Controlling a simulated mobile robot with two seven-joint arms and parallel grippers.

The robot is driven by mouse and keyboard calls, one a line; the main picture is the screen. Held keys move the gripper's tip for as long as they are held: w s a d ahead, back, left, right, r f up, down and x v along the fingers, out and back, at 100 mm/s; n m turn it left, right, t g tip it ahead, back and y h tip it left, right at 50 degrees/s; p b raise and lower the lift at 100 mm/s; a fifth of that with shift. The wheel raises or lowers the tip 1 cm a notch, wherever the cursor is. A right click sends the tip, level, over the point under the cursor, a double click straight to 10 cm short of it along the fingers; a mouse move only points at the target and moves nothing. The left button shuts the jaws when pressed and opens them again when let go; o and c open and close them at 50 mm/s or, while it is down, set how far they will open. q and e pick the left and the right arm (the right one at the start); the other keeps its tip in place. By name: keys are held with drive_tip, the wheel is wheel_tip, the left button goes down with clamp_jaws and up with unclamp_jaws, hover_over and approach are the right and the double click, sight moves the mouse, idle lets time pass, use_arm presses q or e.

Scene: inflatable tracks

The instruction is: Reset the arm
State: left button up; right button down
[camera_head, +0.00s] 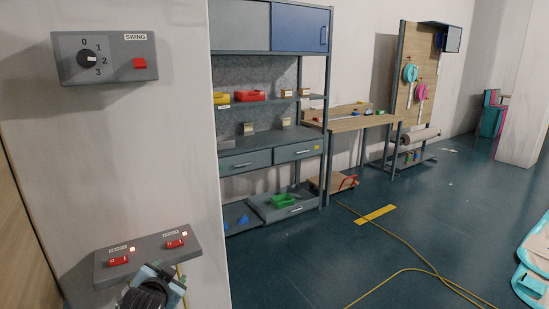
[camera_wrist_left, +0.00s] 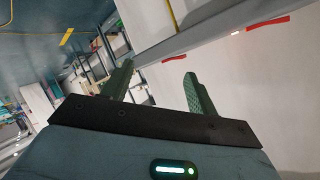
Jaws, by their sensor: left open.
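My left gripper (camera_wrist_left: 158,69) is open and empty in the left wrist view, its two green fingers spread apart. In the head view my left arm comes in at the bottom left, just below a grey switch panel (camera_head: 146,257); its fingers are hard to make out there. The panel carries two red switches, a left one (camera_head: 118,261) and a right one (camera_head: 175,243), each with a small lit lamp beside it. Red switch edges also show ahead of the fingers in the wrist view (camera_wrist_left: 174,59), apart from them. My right gripper is not in view.
A grey SWING box (camera_head: 105,57) with a dial and red button hangs on the wall above. A shelf unit (camera_head: 270,45) and a workbench (camera_head: 345,123) stand along the wall. A yellow cable (camera_head: 412,249) crosses the otherwise mostly clear floor.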

use_arm(q)
drive_tip(key=s+d+f+n+g+h, duration=0.1)
drive_tip(key=s+d+f, duration=0.1)
drive_tip(key=s+f, duration=0.65)
drive_tip(key=s+d+f+g+h, duration=0.1)
drive_tip(key=s+d+f, duration=0.1)
drive_tip(key=s+f, duration=0.65)
drive_tip(key=s+d+f+n, duration=0.1)
drive_tip(key=s+f, duration=0.3)
drive_tip(key=s, duration=0.6)
drive_tip(key=s+d+f+n+g+h, duration=0.1)
drive_tip(key=s+f, duration=0.3)
drive_tip(key=s, duration=0.6)
drive_tip(key=shift+s+f+h, duration=0.15)
drive_tip(key=shift+s+h, duration=0.15)
drive_tip(key=shift+s, duration=0.1)
